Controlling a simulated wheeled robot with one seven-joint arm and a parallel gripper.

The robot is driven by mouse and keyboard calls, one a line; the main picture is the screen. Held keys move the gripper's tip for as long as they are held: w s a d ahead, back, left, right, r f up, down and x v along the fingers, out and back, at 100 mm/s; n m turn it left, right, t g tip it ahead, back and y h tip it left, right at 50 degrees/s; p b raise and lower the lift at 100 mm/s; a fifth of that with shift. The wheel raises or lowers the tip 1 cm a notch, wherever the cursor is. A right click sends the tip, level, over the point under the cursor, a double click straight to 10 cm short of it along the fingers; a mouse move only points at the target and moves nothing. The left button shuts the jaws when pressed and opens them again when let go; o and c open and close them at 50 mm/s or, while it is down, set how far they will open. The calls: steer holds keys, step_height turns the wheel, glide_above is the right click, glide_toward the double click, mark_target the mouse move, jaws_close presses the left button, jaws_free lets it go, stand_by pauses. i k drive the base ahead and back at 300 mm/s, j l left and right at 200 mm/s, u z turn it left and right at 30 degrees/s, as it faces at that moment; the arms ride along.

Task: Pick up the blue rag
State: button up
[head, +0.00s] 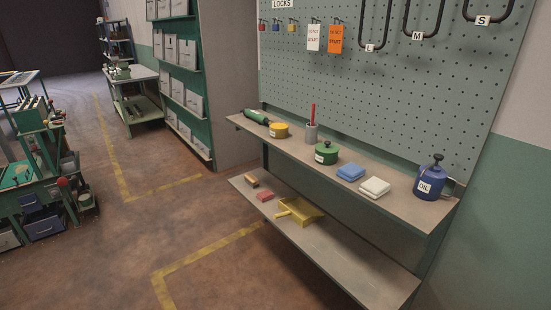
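The blue rag (350,172) lies folded flat on the upper shelf of the bench under the pegboard. It sits between a green round tin on its left and a folded white rag (374,187) on its right. A small gap separates it from the white rag. Nothing covers it. My gripper is not in view.
The bench's upper shelf (399,203) also holds a blue oil can (430,178), the green tin (326,153), a yellow tin (279,130) and a cup with a red stick (311,130). A yellow dustpan (301,211) lies below. Floor left of the bench is clear.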

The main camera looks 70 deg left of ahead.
mark_target(350, 171)
steer(key=u, duration=1.45)
steer(key=i+j, duration=0.15)
steer(key=i, duration=0.05)
